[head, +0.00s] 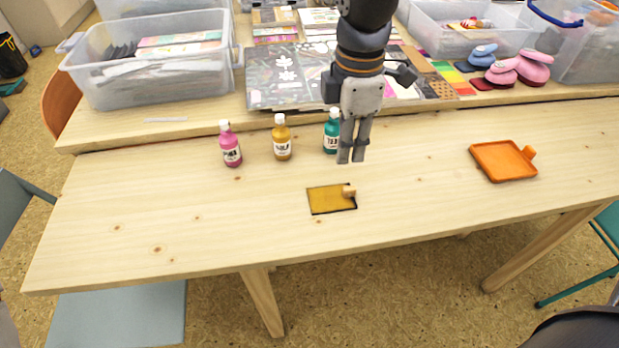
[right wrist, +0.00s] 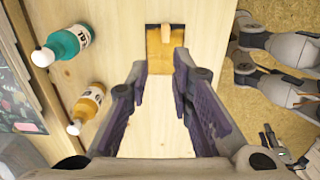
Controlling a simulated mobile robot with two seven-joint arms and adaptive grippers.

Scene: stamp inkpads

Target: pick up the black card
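A small yellow-brown plate with a black edge (head: 324,201) lies flat near the middle of the wooden table. A short wooden peg (head: 349,191) sits at its right side. In the right wrist view the plate (right wrist: 155,50) and peg (right wrist: 166,30) show beyond the fingertips. My right gripper (head: 351,160) points down behind the plate, apart from it. In the right wrist view its fingers (right wrist: 161,66) are apart with nothing between them. I cannot tell a plain black card on the table. Dark flat pieces (head: 122,50) lie in a clear bin. My left gripper is not in view.
Pink (head: 230,146), amber (head: 282,139) and teal (head: 331,131) bottles stand near the gripper. An orange tray (head: 492,161) lies at the right. Clear bins, sheets (head: 272,86) and pink and blue stampers (head: 535,66) fill the back. The front left of the table is clear.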

